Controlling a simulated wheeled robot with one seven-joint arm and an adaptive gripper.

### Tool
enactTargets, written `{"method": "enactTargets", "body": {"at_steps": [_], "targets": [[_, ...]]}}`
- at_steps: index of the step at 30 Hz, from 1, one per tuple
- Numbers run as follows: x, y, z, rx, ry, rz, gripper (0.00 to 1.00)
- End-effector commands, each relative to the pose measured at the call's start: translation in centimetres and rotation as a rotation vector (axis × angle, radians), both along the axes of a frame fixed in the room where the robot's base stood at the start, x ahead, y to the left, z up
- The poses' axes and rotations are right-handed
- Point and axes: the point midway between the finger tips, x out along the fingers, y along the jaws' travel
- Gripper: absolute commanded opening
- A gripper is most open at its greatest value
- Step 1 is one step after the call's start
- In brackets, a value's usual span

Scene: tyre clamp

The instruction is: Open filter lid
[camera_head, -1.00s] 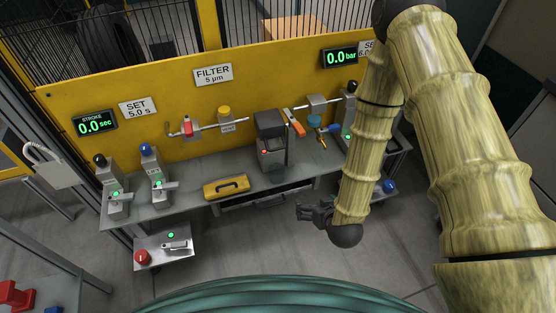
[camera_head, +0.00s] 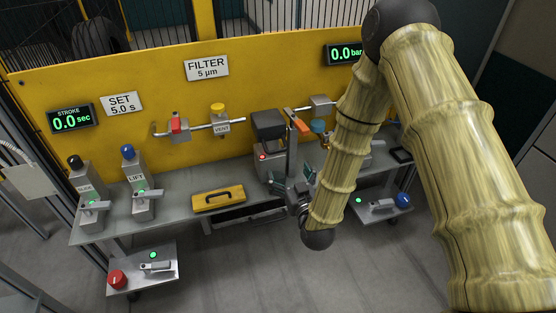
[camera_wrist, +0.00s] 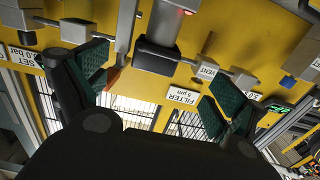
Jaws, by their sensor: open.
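The filter housing (camera_head: 270,152) is a grey box on the bench, below and right of the FILTER sign, with a small red light on its front. Its dark lid (camera_head: 268,120) sits on top and looks closed. My gripper (camera_head: 294,184) is open and empty, in front of and slightly right of the housing, lower than the lid and apart from it. In the wrist view, which is upside down, the lid (camera_wrist: 157,58) shows between the two spread teal-padded fingers of my gripper (camera_wrist: 160,75), some distance beyond them.
An upright grey post and orange lever (camera_head: 298,122) stand right beside the housing. A pipe with a red valve (camera_head: 178,124) and a yellow-capped VENT valve (camera_head: 219,114) runs left of it. A yellow handled cover (camera_head: 218,197) lies at the bench front. Bench (camera_head: 185,197) left of the housing is partly free.

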Motion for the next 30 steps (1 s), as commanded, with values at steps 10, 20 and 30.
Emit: {"method": "enactTargets", "body": {"at_steps": [10, 20, 30], "targets": [[2.9, 1.0, 0.0, 0.003, -0.016, 0.000, 0.96], [7.9, 2.6, -0.1, 0.003, -0.015, 0.000, 0.96], [10.3, 3.4, 0.1, 0.002, -0.012, 0.001, 0.96]]}}
